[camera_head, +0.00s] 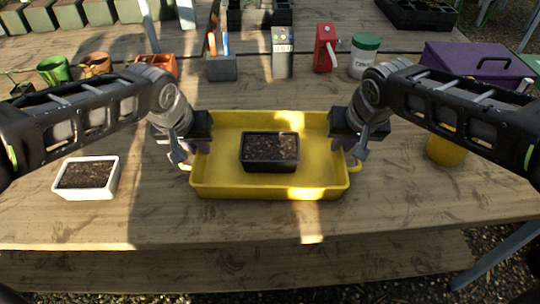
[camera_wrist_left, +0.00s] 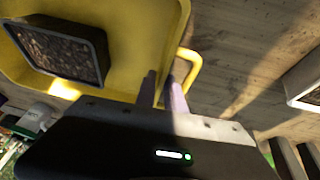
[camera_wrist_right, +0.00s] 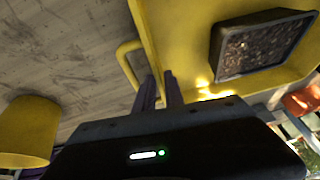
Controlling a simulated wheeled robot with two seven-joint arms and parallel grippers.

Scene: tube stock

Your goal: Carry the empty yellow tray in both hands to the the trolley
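The yellow tray (camera_head: 215,185) rests on the wooden table between my two grippers. A black pot of soil (camera_head: 270,150) stands inside it, so it is not empty; the pot also shows in the left wrist view (camera_wrist_left: 60,50) and right wrist view (camera_wrist_right: 262,45). My left gripper (camera_head: 180,152) is at the tray's left side by its loop handle, its fingers close together around the yellow edge (camera_wrist_left: 163,92). My right gripper (camera_head: 361,150) is at the right side likewise, fingers narrow around the edge (camera_wrist_right: 160,90). I cannot make out a trolley.
A white pot of soil (camera_head: 87,178) stands left of the tray. A yellow pot (camera_head: 445,150) is at right, partly behind my arm. A purple box (camera_head: 478,63), red dispenser (camera_head: 325,48), green-lidded jar (camera_head: 364,55) and grey holder (camera_head: 222,68) stand behind. The table front is clear.

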